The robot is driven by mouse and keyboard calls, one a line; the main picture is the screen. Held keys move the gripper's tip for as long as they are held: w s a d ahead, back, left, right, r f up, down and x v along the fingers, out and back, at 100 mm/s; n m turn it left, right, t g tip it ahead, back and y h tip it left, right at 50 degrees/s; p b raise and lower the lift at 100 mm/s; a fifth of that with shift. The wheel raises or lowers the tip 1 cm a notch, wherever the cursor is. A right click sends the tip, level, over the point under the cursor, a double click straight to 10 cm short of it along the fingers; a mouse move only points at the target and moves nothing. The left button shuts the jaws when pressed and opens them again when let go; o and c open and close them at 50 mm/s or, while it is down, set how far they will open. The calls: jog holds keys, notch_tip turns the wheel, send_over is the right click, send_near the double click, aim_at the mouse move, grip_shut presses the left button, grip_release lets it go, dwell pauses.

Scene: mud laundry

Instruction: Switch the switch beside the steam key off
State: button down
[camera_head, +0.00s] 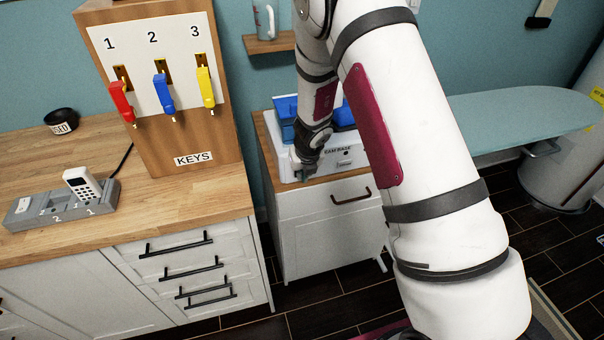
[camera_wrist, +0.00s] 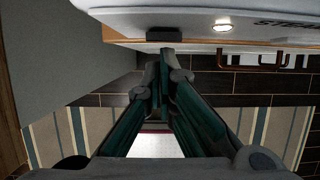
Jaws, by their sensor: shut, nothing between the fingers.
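The white steam base (camera_head: 345,160) with blue parts on top stands on a small cabinet. In the wrist view its front (camera_wrist: 125,8) runs along the top edge, with part of a dark "STEAM" label at the right. A dark block-shaped switch (camera_wrist: 178,33) sits low on that front, with a round lit spot (camera_wrist: 222,26) to its right. My gripper (camera_head: 300,174) is at the front left of the base, partly hidden by my arm. In the wrist view my gripper (camera_wrist: 165,52) is shut and empty, its tips just below the dark switch; I cannot tell whether they touch.
A wooden key board (camera_head: 190,135) with red, blue and yellow handles stands on the left counter (camera_head: 170,200). A grey holder (camera_head: 45,210) with a white handset (camera_head: 82,186) is there too. An ironing board (camera_head: 520,120) is at the right. Dark floor shows between the cabinets.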

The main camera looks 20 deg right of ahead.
jog(key=shift+w+r, duration=0.15)
jog(key=shift+w, duration=0.25)
jog(key=shift+r, duration=0.1)
jog(key=shift+r, duration=0.7)
